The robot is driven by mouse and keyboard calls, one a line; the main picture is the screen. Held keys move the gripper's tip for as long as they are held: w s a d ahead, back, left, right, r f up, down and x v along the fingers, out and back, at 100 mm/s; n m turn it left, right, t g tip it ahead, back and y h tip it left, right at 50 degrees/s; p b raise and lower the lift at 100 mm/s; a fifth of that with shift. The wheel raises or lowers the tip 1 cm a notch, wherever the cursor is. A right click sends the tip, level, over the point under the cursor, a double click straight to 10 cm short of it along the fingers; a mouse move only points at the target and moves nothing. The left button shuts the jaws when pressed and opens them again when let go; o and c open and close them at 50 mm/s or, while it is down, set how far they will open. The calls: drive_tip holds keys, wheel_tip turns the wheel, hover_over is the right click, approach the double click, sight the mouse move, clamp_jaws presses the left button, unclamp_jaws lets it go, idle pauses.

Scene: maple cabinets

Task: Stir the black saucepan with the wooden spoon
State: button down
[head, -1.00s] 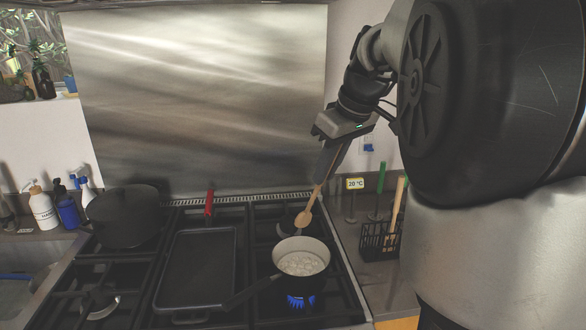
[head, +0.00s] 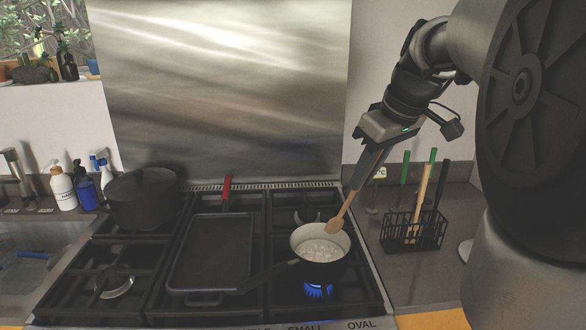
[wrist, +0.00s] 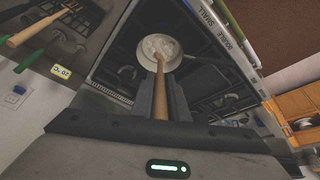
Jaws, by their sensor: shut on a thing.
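The black saucepan (head: 337,268) sits on the lit front right burner, its pale inside holding bubbling white contents and its dark handle pointing to the lower left. It also shows in the wrist view (wrist: 128,76). My gripper (head: 358,184) is shut on the wooden spoon (head: 345,208), above and behind the pan. The spoon slants down to the left, its bowl end at the pan's far rim in the head view. In the wrist view the spoon (wrist: 160,92) runs between my fingers (wrist: 160,100) towards the pan. I cannot tell whether its tip is inside or above the rim.
A dark pot (head: 143,205) stands back left. A black wire utensil holder (head: 412,235) stands on the right counter. A blue flame (head: 318,290) burns under the saucepan.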

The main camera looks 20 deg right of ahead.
sight(339, 221)
drive_tip(key=shift+s+f, duration=0.15)
drive_tip(key=shift+f, duration=0.45)
drive_tip(key=shift+b+x, duration=3.9)
drive_tip(key=shift+x, duration=2.1)
drive_tip(key=shift+d, duration=0.1)
